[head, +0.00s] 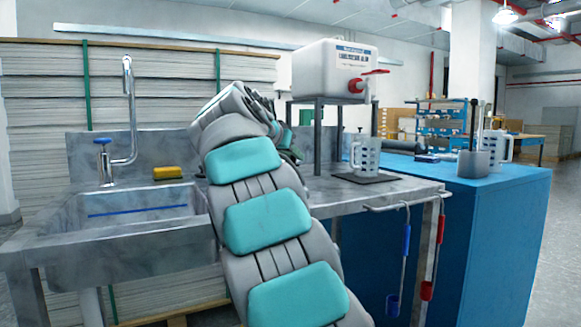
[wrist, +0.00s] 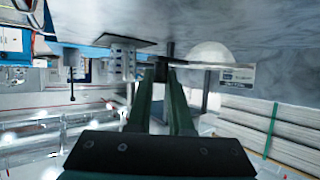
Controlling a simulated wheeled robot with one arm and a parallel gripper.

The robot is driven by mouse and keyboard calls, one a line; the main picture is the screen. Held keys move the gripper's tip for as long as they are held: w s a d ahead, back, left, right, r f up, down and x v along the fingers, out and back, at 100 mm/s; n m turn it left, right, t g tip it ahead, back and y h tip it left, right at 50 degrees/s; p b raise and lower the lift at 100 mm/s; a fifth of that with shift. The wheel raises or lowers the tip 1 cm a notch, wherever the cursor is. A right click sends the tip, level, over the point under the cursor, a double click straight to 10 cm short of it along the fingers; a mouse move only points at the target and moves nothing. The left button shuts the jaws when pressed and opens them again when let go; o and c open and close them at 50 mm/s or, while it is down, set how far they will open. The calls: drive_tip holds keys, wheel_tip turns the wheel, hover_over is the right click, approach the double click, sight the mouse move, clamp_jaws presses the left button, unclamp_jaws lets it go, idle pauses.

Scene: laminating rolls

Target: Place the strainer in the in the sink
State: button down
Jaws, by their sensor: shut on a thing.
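In the wrist view, which is upside down, the two green fingers of my gripper (wrist: 167,72) are shut on a thin dark handle. A pale rounded bowl, which looks like the strainer (wrist: 212,52), extends to the right of the fingertips. The sink (head: 75,217) is a grey stone basin at the left of the counter in the head view, with a blue line along its inside wall. In the head view my gripper and the strainer are hidden behind my arm, which reaches over the counter right of the sink.
A tall faucet (head: 130,105) with a blue knob stands behind the sink, beside a yellow sponge (head: 167,172). A white tank (head: 330,68) with a red tap stands on a dark frame at right. A measuring jug (head: 366,156) sits below it. Ladles (head: 405,245) hang at the front edge.

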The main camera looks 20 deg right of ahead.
drive_tip(key=shift+w+d+f, duration=0.1)
drive_tip(key=shift+w+d, duration=0.1)
drive_tip(key=shift+w, duration=0.55)
drive_tip(key=shift+w+d+f, duration=0.1)
drive_tip(key=shift+w+d, duration=0.05)
drive_tip(key=shift+w, duration=0.55)
drive_tip(key=shift+f, duration=1.7)
drive_tip(key=shift+f, duration=0.1)
drive_tip(key=shift+f+b, duration=0.1)
drive_tip(key=shift+b, duration=0.25)
drive_tip(key=c, duration=0.8)
unclamp_jaws()
